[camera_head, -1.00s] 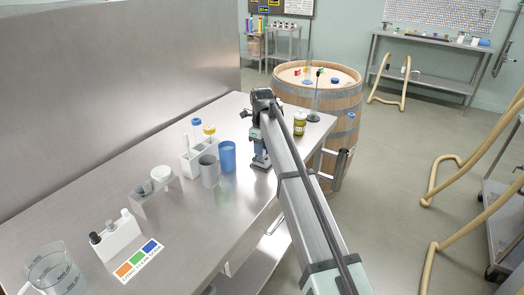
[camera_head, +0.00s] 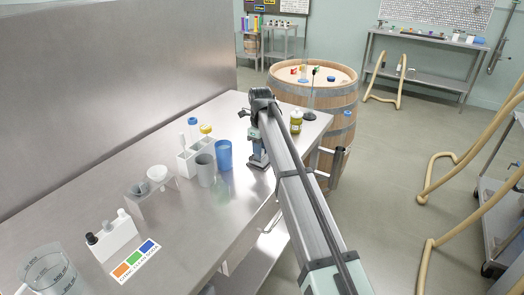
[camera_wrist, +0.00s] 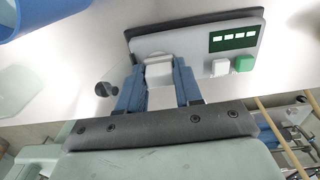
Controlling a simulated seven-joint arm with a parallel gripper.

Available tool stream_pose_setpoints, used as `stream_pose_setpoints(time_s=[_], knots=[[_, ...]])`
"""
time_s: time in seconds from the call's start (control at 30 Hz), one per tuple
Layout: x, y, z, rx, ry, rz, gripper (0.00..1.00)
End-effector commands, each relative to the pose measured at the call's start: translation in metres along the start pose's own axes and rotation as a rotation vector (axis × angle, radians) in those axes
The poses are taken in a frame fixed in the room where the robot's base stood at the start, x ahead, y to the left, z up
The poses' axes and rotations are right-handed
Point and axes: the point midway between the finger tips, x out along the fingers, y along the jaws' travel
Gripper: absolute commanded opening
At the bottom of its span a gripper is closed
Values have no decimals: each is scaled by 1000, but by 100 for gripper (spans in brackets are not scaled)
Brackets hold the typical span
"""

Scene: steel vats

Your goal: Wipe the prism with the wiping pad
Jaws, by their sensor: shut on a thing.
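In the wrist view my gripper (camera_wrist: 157,82) is shut, its two blue fingers on either side of a small white block (camera_wrist: 158,70), which seems to be the wiping pad. The block is at the near edge of a pale instrument (camera_wrist: 195,45) with a dark rim, a green display and two buttons. I cannot tell whether the block touches it. No prism can be made out; the gripper and block may hide it. In the head view my gripper (camera_head: 257,161) is low over the steel table, partly hidden by my arm.
On the steel table (camera_head: 190,225), left of my gripper, stand a blue cup (camera_head: 224,155), a grey cup (camera_head: 205,170) and a white rack (camera_head: 187,165). A yellow-capped jar (camera_head: 296,122) stands to the right, near the table edge. A wooden barrel (camera_head: 335,100) is behind.

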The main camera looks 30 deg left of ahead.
Motion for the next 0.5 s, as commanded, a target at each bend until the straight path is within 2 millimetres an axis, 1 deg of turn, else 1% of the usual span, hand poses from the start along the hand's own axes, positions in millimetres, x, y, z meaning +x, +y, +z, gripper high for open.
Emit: stream_pose_setpoints(time_s=[0.3, 0.5], knots=[[0, 0, 11, 0, 0, 0, 7], [0, 0, 11, 1, 0, 0, 7]])
